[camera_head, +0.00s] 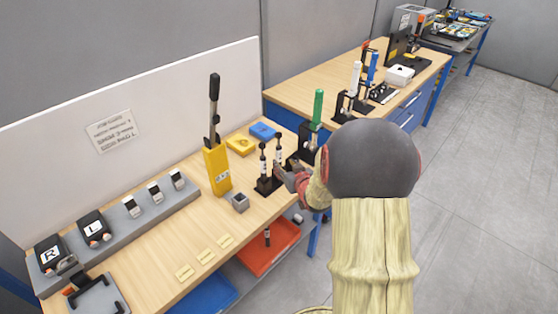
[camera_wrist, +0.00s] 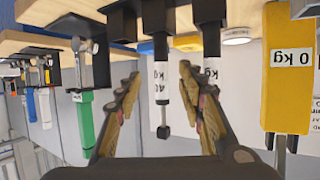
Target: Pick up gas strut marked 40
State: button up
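Two slim black-and-white gas struts stand upright in a black holder (camera_head: 265,186) on the near bench. The wrist view shows them upside down. The strut whose label appears to read 40 (camera_wrist: 161,82) lies between my fingers in that view, with gaps on both sides. It seems to be the right-hand strut (camera_head: 278,157) in the head view. The other strut (camera_wrist: 212,70) is beside it, partly behind one finger; its label is hard to read. My gripper (camera_wrist: 160,72) is open and empty. In the head view my gripper (camera_head: 287,174) is just right of the struts, partly hidden by my arm.
A yellow unit (camera_head: 216,168) marked 0 kg, with a tall black lever, stands left of the struts. A green-handled clamp (camera_head: 317,108) stands close on the right. A small grey block (camera_head: 240,203) lies in front. Red and blue bins sit below the bench.

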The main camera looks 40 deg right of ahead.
aim_at(280, 161)
jog(key=x, duration=0.2)
jog(key=b+x, duration=0.1)
jog(key=x, duration=0.2)
jog(key=b+x, duration=0.1)
jog(key=x, duration=0.1)
jog(key=shift+w+f, duration=0.15)
jog(key=shift+f, duration=0.3)
grip_shut()
jog(key=shift+r, duration=0.1)
dwell(0.4)
